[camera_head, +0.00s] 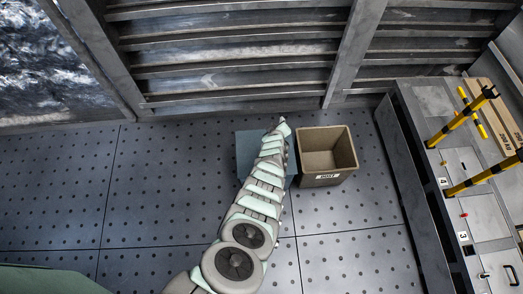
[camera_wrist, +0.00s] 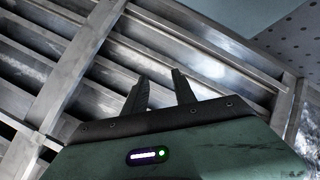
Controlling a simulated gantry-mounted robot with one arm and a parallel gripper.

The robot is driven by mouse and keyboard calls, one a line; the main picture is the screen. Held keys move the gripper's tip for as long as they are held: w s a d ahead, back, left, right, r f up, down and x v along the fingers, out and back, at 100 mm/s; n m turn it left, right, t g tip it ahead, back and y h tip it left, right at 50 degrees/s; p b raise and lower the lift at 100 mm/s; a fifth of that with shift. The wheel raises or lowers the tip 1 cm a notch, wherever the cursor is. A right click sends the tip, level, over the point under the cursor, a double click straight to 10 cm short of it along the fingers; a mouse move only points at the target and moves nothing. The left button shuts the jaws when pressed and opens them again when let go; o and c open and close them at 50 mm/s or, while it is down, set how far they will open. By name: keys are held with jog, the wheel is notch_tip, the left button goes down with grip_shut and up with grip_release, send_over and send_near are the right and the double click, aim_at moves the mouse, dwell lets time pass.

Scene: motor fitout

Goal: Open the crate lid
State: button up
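A blue-grey square object (camera_head: 246,150) lies on the floor under my arm in the head view. My arm covers much of it, and I cannot tell whether it is a lidded crate or a flat mat. A brown box (camera_head: 327,172) with a white label stands just right of it, open at the top with no lid visible. My gripper (camera_head: 282,122) is at the arm's far end, above the blue-grey object's upper right part. In the wrist view my gripper (camera_wrist: 158,76) has its two dark fingers apart with nothing between them.
A slatted metal wall (camera_head: 235,60) runs along the back. A grey bench (camera_head: 423,150) with numbered compartments and yellow-black handles (camera_head: 462,118) stands at the right. The perforated floor (camera_head: 170,190) left of my arm is clear.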

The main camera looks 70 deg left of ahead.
jog(key=s+f+n+g+h+b, duration=0.2)
jog(key=s+f+n+h+b, duration=0.3)
jog(key=s+f, duration=0.6)
jog(key=s+d+f+n+t+h+b, duration=0.1)
jog(key=s+d+f+n+h+b, duration=0.35)
jog(key=b, duration=0.45)
jog(key=shift+n+y, duration=0.25)
jog(key=shift+n, duration=0.5)
jog(key=b+x, duration=0.2)
jog(key=x, duration=0.1)
jog(key=w+d+b+x, duration=0.1)
jog(key=b+x, duration=0.1)
jog(key=x, duration=0.2)
jog(key=d+b+x, duration=0.1)
jog(key=b+x, duration=0.1)
jog(key=x, duration=0.2)
jog(key=shift+w+r+b, duration=0.2)
jog(key=shift+r+b, duration=0.1)
jog(key=shift+a+r, duration=0.1)
jog(key=shift+c, duration=0.2)
grip_shut()
